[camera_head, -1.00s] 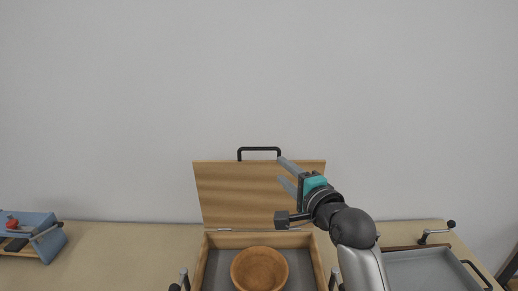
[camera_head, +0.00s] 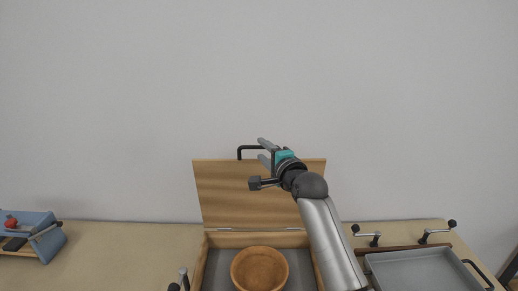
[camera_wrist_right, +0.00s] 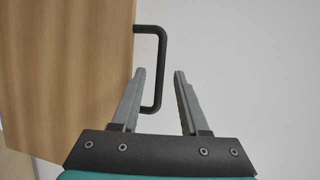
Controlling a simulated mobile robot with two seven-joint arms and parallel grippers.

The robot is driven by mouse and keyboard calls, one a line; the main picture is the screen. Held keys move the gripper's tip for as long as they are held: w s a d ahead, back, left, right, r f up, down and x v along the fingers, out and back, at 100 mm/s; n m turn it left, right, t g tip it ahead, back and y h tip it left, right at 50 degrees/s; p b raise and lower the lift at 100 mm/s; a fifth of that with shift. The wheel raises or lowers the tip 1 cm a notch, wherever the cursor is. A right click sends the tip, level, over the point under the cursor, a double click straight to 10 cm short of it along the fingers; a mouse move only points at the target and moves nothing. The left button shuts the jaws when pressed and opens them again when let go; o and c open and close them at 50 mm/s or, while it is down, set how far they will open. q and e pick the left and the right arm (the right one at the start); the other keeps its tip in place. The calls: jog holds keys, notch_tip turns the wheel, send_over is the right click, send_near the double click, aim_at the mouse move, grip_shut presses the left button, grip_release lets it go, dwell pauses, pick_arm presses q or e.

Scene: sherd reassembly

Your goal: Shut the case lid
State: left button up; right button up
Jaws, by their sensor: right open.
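The wooden case (camera_head: 202,270) stands on the table with its lid (camera_head: 230,193) raised upright at the back. A black bar handle (camera_head: 247,148) is fixed on the lid's top edge. My right gripper (camera_head: 263,150) is open and empty at the lid's top, by the right part of the handle. In the right wrist view the handle (camera_wrist_right: 163,62) stands out from the lid (camera_wrist_right: 75,70). There the open right gripper (camera_wrist_right: 160,72) has the handle's lower end between its fingers in the picture; I cannot tell whether they touch. My left gripper is not in view.
A wooden bowl (camera_head: 259,270) sits in the case. A blue stand (camera_head: 38,236) is on the left. A grey tray (camera_head: 415,270) and crank-like handles (camera_head: 437,232) are on the right. The table between the blue stand and case (camera_head: 130,250) is clear.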

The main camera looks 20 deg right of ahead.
aim_at(260, 148)
jog(key=shift+w+a+f, duration=0.1)
jog(key=shift+w, duration=0.75)
jog(key=shift+w+a+f, duration=0.1)
jog(key=shift+w, duration=0.7)
grip_shut()
dwell(0.4)
